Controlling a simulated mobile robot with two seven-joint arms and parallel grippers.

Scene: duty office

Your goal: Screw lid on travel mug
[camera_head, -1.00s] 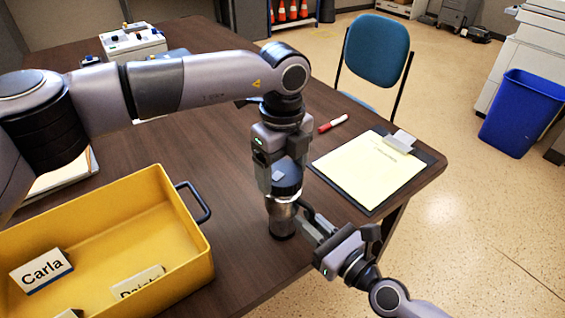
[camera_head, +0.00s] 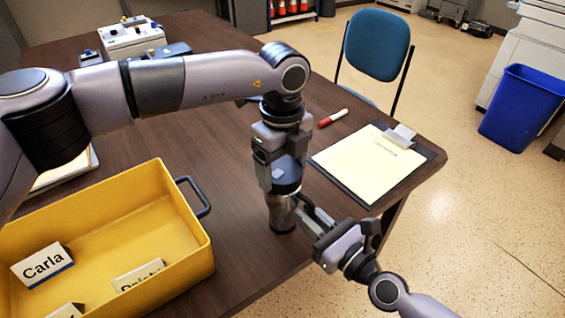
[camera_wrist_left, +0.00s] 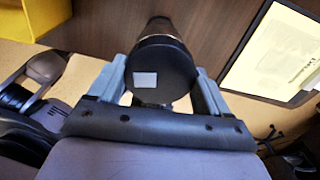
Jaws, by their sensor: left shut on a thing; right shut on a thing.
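The travel mug (camera_head: 281,213) stands upright on the dark table, with a silvery metal body. The dark lid (camera_head: 287,174) with a pale square mark sits on top of the mug. My left gripper (camera_head: 282,178) points down from above and is shut on the lid. In the left wrist view the lid (camera_wrist_left: 161,73) lies between its two fingers, and the mug body shows beyond it. My right gripper (camera_head: 300,208) comes in from the lower right and is shut on the mug's side. Its fingertips are partly hidden. I cannot tell how tightly the lid is seated.
A yellow crate (camera_head: 196,262) with name cards stands on the left, its dark handle toward the mug. A clipboard (camera_head: 420,167) with yellow paper and a red marker (camera_head: 333,118) lie right of my left gripper.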

